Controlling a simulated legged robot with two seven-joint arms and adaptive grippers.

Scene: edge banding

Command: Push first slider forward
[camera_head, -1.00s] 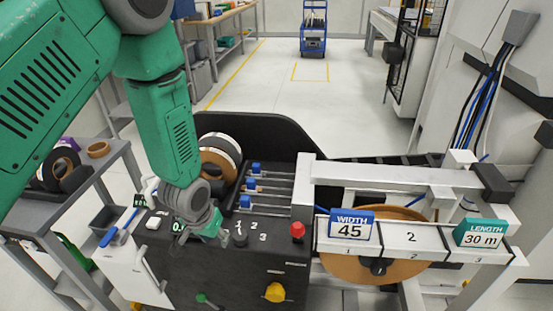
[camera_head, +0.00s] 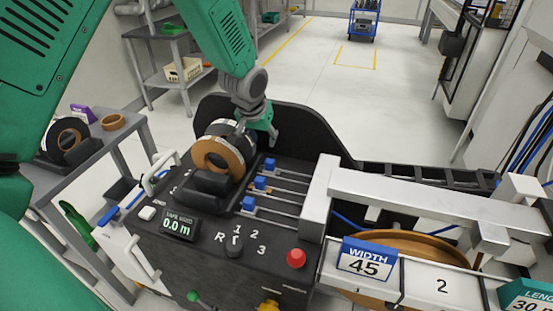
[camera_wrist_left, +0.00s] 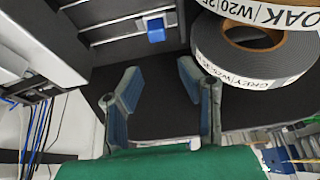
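Three sliders with blue knobs run in parallel slots on the black machine in the head view: a back one (camera_head: 270,165), a middle one (camera_head: 260,184) and a front one (camera_head: 249,203). All three knobs are at the left part of their slots. My left gripper (camera_head: 260,130) is behind the back knob, beside the tape rolls, and apart from the knob. The left wrist view shows its two fingers (camera_wrist_left: 158,75) spread with nothing between them. One blue knob (camera_wrist_left: 155,30) lies beyond the fingertips there. My right gripper is not in view.
Edge-banding rolls (camera_head: 220,155) stand left of the sliders, and a grey roll (camera_wrist_left: 255,55) is close to the fingers. A display (camera_head: 180,226) reads 0.0 m. A red button (camera_head: 296,258) and a WIDTH 45 sign (camera_head: 366,260) are in front. A black guard (camera_head: 300,130) rises behind.

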